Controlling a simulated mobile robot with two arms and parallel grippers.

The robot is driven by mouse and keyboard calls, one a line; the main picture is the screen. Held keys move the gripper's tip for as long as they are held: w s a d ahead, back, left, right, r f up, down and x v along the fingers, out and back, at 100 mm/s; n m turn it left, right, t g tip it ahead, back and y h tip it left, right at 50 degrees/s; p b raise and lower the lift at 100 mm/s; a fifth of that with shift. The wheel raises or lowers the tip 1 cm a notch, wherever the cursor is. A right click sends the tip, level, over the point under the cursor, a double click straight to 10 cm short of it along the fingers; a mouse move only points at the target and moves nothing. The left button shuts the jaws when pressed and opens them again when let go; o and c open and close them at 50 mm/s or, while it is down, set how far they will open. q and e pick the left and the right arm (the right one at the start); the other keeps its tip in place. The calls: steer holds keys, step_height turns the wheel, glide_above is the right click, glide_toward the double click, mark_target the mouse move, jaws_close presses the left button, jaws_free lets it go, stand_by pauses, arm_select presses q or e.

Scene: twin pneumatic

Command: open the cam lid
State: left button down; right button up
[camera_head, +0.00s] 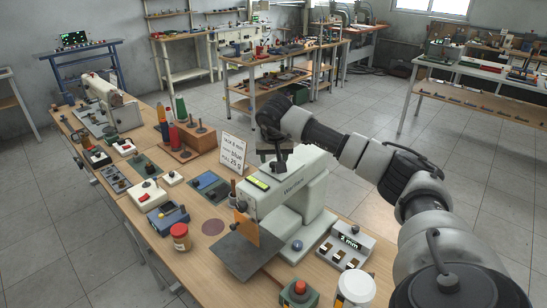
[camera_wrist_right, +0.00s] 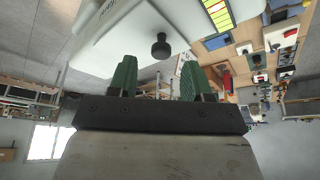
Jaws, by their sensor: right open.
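The white sewing machine (camera_head: 312,194) stands on the near wooden table, with a yellow-green display (camera_head: 257,184) on its top. In the right wrist view a small black knob (camera_wrist_right: 160,47) stands out from the machine's white surface (camera_wrist_right: 125,38); I take it to be the cam lid's knob, but the lid's edges are unclear. My right gripper (camera_head: 277,160) is over the machine's top in the head view and hides part of it. In the right wrist view its two green fingers are apart and empty, with the knob beyond the gap between them. My left gripper is not in view.
A handwritten card (camera_head: 233,153) stands close behind the machine. An orange plate (camera_head: 246,227) stands at its needle end.

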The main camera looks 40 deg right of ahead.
mark_target(273, 163)
steer(key=shift+p+x, duration=0.3)
steer(key=shift+x, duration=1.25)
jaws_close()
